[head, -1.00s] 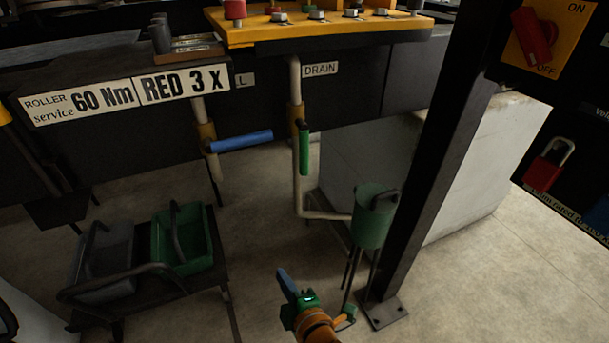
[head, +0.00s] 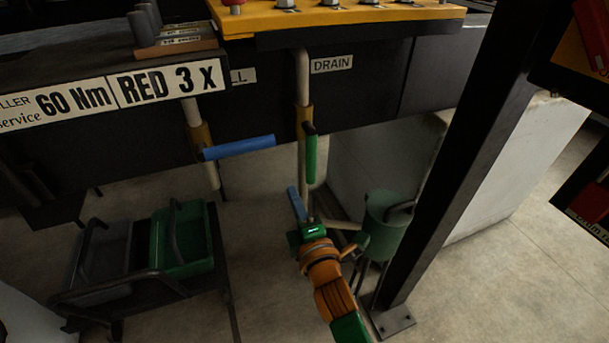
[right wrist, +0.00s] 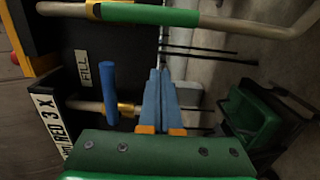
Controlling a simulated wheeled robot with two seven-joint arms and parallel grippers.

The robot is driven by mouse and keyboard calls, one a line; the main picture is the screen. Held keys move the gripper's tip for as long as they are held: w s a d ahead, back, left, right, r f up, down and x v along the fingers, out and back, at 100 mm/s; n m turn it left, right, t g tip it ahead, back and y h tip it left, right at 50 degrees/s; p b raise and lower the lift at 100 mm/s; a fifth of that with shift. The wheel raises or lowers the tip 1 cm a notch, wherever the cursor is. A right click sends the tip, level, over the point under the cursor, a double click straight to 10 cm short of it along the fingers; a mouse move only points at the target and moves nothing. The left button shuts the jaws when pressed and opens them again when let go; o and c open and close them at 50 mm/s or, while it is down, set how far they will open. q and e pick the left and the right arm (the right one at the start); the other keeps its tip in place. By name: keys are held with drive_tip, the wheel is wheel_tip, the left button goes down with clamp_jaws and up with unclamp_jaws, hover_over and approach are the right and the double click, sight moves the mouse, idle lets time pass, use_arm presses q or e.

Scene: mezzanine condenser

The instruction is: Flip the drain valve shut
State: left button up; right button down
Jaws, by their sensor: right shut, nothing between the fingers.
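The drain valve sits on the pale vertical pipe (head: 303,75) beside the DRAIN label (head: 331,64). Its green lever (head: 311,158) hangs down, in line with the pipe. In the right wrist view the green lever (right wrist: 150,14) lies along the pipe at the top edge. My right gripper (head: 292,192) is below and slightly left of the lever in the head view, its blue fingers pointing up. In the right wrist view its fingers (right wrist: 160,75) are together and empty, apart from the lever. My left gripper is not in view.
A blue lever (head: 238,147) on the neighbouring pipe stands crosswise, left of the green one. A cart with a green bin (head: 183,255) stands lower left. Open floor lies between.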

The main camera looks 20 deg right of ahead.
sight(307, 177)
drive_tip(key=w+d+p, duration=0.1)
drive_tip(key=w+d, duration=0.3)
drive_tip(key=w, duration=0.1)
drive_tip(key=shift+w, duration=0.25)
drive_tip(key=shift+d, duration=0.1)
drive_tip(key=shift+d+f+n, duration=0.1)
drive_tip(key=shift+d+n, duration=0.1)
drive_tip(key=shift+n, duration=0.2)
